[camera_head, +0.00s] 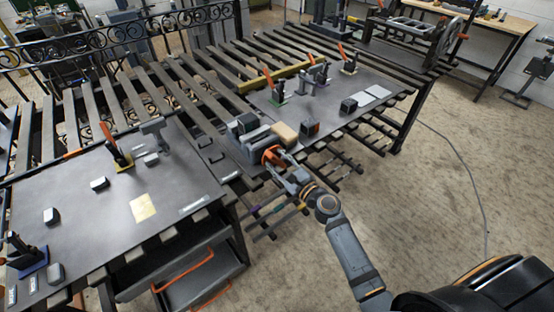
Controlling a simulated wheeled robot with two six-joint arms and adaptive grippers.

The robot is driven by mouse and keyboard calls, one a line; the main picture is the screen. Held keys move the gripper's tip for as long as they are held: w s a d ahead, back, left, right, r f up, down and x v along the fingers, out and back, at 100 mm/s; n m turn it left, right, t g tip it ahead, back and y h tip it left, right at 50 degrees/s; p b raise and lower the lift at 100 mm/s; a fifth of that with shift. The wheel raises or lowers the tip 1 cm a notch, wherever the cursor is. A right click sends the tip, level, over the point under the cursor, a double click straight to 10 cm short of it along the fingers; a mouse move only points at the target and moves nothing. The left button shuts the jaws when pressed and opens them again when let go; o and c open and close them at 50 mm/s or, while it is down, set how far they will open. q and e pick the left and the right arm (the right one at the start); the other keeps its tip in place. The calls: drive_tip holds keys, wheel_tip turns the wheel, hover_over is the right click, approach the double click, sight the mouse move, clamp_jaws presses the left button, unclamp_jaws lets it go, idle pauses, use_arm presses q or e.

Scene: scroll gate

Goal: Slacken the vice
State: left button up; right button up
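The vice (247,127) is a grey, blocky unit on the front part of the slatted bench, near the middle of the view. A tan block (285,132) sits at its right side. My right gripper (272,156) is at the front of the vice, at the end of my grey arm coming from lower right. Orange parts show around its fingertips. The handle cannot be made out there, and I cannot tell whether the fingers are closed on it. My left gripper is not in view.
Dark metal plates lie left (90,200) and right (335,95) of the vice, carrying clamps with orange handles (107,133) and small dark blocks (310,128). Rods hang on a rack under the bench front. A drawer (190,280) stands out at lower left. The floor at right is clear except for a cable.

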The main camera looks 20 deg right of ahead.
clamp_jaws()
drive_tip(key=shift+f, duration=0.1)
